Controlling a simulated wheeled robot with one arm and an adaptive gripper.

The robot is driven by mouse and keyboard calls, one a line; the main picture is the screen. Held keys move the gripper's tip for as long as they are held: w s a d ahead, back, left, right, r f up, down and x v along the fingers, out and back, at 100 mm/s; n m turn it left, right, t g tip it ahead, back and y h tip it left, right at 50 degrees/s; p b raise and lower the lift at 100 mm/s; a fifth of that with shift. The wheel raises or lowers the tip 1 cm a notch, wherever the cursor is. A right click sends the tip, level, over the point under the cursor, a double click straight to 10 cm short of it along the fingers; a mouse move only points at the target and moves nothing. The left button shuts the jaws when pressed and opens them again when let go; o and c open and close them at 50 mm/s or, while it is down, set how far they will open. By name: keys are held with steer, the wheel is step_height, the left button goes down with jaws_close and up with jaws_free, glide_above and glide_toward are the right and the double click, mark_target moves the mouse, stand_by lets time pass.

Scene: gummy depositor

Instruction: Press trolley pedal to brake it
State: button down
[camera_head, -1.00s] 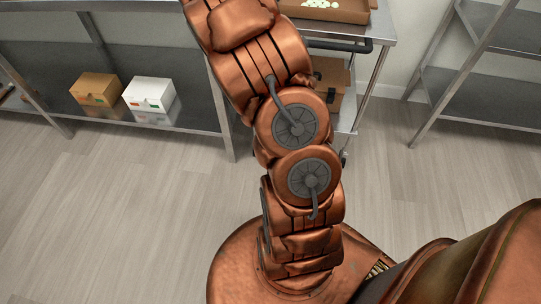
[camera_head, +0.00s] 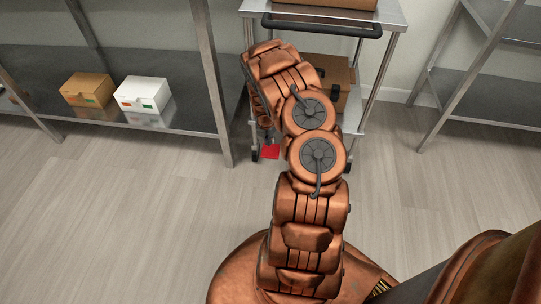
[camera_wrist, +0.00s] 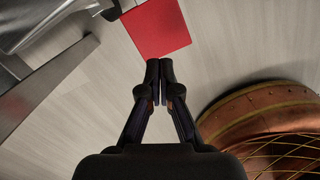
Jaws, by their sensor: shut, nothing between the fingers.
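The trolley (camera_head: 388,70) is a grey metal cart with a dark push handle (camera_head: 322,32), standing beyond my arm. Its pedal (camera_head: 271,152) is a flat red plate low at the trolley's front left, near the floor. In the wrist view the red pedal (camera_wrist: 156,28) lies just beyond my fingertips. My gripper (camera_wrist: 159,65) is shut and empty, with its tips close to the pedal's near edge; I cannot tell whether they touch it. In the head view my gripper (camera_head: 266,134) is small and partly hidden, just above the pedal. My arm hides part of the trolley's lower shelf.
A brown box (camera_head: 335,80) sits on the trolley's lower shelf and a brown tray (camera_head: 345,3) on its top. A metal rack at left holds an orange box (camera_head: 88,90) and a white box (camera_head: 142,94). Another rack (camera_head: 470,75) stands at right. The front floor is clear.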

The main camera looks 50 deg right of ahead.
mark_target(269, 154)
steer(key=shift+f, duration=0.1)
stand_by(0.3)
steer(key=f+b, duration=0.2)
steer(key=b, duration=0.1)
steer(key=f+b, duration=0.2)
steer(key=b, duration=0.1)
steer(key=f+b, duration=0.2)
steer(key=b, duration=0.1)
steer(key=shift+d+f, duration=0.35)
steer(key=shift+f, duration=0.05)
step_height(269, 154, down, 2)
steer(key=shift+w+f, duration=0.1)
stand_by(0.4)
steer(key=shift+a+r, duration=0.1)
steer(key=shift+r, duration=0.15)
